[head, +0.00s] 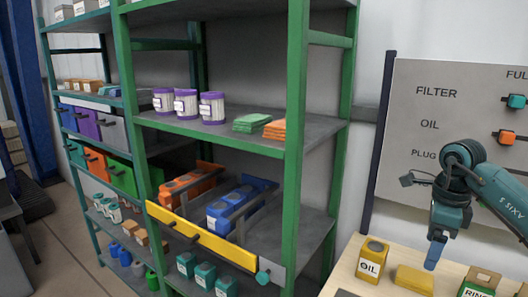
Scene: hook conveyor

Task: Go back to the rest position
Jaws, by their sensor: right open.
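My right arm comes in from the right edge, in front of the wall board. My right gripper (431,265) points down above the wooden table (345,276), and it is open. I see nothing held in it. Beneath and around it in the picture are a yellow block (414,279), a gold oil can (371,262) and a green-labelled box (480,282). My left gripper is not in view.
A green shelf rack (292,130) fills the middle. A yellow-fronted drawer (200,238) is pulled out, holding orange and blue containers. Purple-labelled tins (186,103) and folded cloths (256,122) stand above.

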